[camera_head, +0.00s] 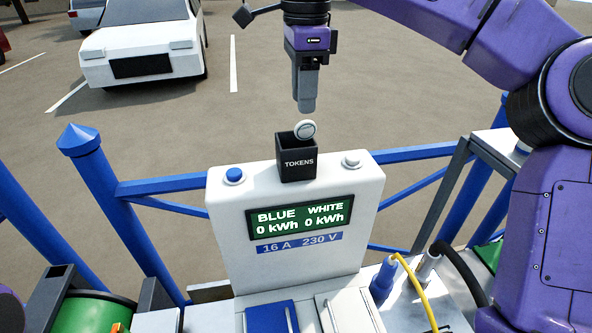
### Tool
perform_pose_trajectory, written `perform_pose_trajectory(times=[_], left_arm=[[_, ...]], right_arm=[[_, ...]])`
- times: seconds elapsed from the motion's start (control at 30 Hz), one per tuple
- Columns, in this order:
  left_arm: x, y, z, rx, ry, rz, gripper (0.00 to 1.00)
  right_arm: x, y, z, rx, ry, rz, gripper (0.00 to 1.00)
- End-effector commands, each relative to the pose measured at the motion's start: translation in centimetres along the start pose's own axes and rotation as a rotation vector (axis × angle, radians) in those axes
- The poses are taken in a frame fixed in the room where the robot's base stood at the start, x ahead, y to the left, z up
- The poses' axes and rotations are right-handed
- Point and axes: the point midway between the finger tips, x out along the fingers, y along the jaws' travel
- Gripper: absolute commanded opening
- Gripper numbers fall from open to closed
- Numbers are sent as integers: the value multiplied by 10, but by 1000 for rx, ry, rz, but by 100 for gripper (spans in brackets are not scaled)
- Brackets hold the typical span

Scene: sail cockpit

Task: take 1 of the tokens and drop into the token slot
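The black open-topped box marked TOKENS (297,165) stands on top of a white power pedestal (300,262). One round white token (305,129) shows at the box's back right rim, just below my fingertips. I cannot tell whether it touches the rim or hangs above it. My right gripper (306,104) points down over the box, its tips a little above the token. Its fingers line up one behind the other, so their gap is hidden. The inside of the box is mostly hidden. My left gripper is out of view.
A blue button (234,175) and a white button (351,160) flank the box. The display (300,217) reads 0 kWh for BLUE and WHITE. Blue railings (160,185) run behind. A yellow cable (415,285) and blue plug (383,280) are at lower right, a green drum (92,312) at lower left.

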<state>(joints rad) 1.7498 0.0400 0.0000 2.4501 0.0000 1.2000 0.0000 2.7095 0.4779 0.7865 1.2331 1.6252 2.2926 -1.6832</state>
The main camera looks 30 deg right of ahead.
Motion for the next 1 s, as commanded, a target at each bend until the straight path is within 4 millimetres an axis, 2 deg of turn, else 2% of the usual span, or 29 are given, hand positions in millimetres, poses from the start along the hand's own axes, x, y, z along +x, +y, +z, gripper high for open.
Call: perform_pose_trajectory(times=[0.3,0.37,0.6,0.7,0.83,1.0], left_arm=[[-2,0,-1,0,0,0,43],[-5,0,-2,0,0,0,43],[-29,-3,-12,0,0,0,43],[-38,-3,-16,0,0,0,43],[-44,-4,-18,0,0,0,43],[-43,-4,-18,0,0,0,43]], right_arm=[[-4,0,0,1,0,0,37],[-13,0,0,0,1,-1,37],[-73,-1,0,3,2,-1,37],[-92,-1,0,2,1,-1,37],[-104,-1,0,1,2,1,37],[-105,-1,0,1,1,1,37]])
